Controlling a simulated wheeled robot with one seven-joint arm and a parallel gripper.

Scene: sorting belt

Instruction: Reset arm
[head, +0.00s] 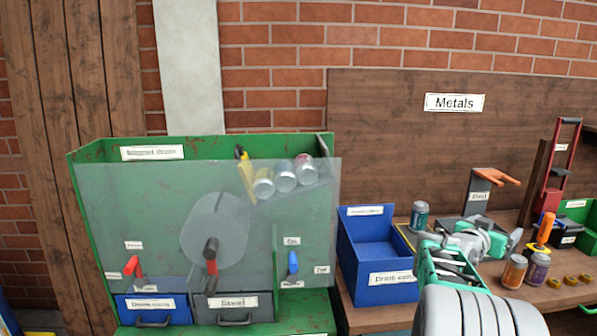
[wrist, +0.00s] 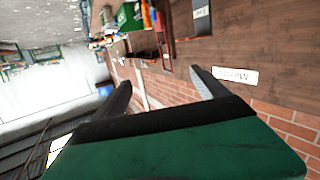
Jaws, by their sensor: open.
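My arm (head: 465,290) rises from the bottom right of the head view, grey with green parts, over the workbench. My gripper fingers (wrist: 160,97) show in the wrist view as two dark fingers spread apart, with nothing between them. The wrist view is tilted and looks across the room, with the brick wall and wooden board beyond the fingers. In the head view the fingertips cannot be made out clearly among the arm parts.
A green magnet drum machine (head: 90,230) with a clear cover holds several cans. A blue drink cans bin (head: 385,295) stands right of it. A can (head: 419,215), jars (head: 514,270) and a red-handled rack (head: 556,180) are around my arm. The Metals sign (head: 454,102) hangs behind.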

